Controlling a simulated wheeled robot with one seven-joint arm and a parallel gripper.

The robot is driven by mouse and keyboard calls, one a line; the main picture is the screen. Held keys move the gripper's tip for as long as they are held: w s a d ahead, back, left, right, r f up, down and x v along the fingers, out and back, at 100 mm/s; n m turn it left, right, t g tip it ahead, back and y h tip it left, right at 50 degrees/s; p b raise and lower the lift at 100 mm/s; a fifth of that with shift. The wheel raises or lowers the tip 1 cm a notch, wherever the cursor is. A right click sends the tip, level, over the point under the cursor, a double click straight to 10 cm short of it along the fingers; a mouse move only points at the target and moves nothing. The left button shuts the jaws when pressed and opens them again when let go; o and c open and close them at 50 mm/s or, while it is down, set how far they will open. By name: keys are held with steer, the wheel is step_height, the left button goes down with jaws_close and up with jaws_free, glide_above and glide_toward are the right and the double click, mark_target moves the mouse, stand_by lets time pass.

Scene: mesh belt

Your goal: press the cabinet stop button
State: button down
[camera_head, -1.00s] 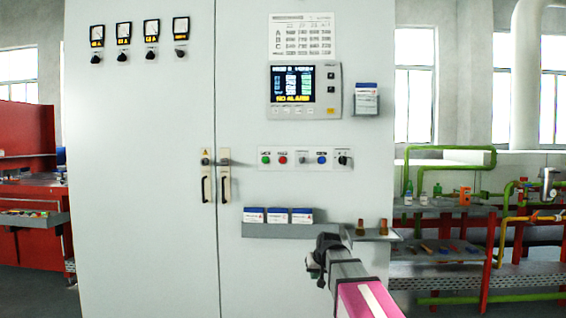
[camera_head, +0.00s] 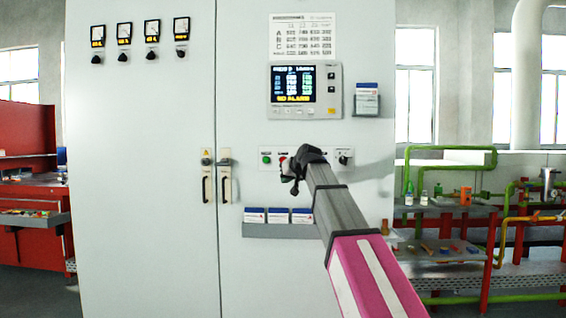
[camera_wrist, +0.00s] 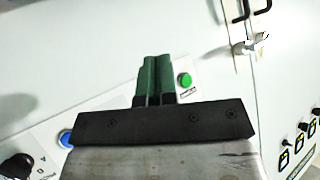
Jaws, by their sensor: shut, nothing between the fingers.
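A white button strip (camera_head: 350,152) is on the grey cabinet's right door. It holds a green button (camera_head: 266,159) and, to its right, a red button (camera_head: 283,160), partly covered by my gripper (camera_head: 289,177). In the wrist view my green fingers (camera_wrist: 153,62) are together and empty, pointing at the strip. The green button (camera_wrist: 185,80) shows just right of the fingertips and a blue button (camera_wrist: 67,137) at lower left. The red button is hidden behind the fingers there. I cannot tell whether the fingertips touch the panel.
A black selector knob (camera_head: 344,158) is at the strip's right end. A display panel (camera_head: 305,90) is above it. A ledge with several small boxes (camera_head: 278,215) is below. Door handles (camera_head: 225,183) are to the left.

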steer(key=shift+y, duration=0.4)
steer(key=r, duration=0.2)
steer(key=a+r, duration=0.1)
steer(key=r, duration=0.2)
steer(key=shift+s+a+r, duration=0.2)
steer(key=shift+a+r, duration=0.05)
steer(key=shift+r, duration=0.05)
steer(key=w, duration=0.8)
steer(key=shift+w+d, duration=0.15)
steer(key=shift+w, duration=0.25)
steer(key=shift+w, duration=0.2)
stand_by(1.2)
steer(key=shift+w, duration=0.2)
steer(key=shift+w, duration=0.5)
stand_by(0.8)
stand_by(0.4)
steer(key=shift+s, duration=0.9)
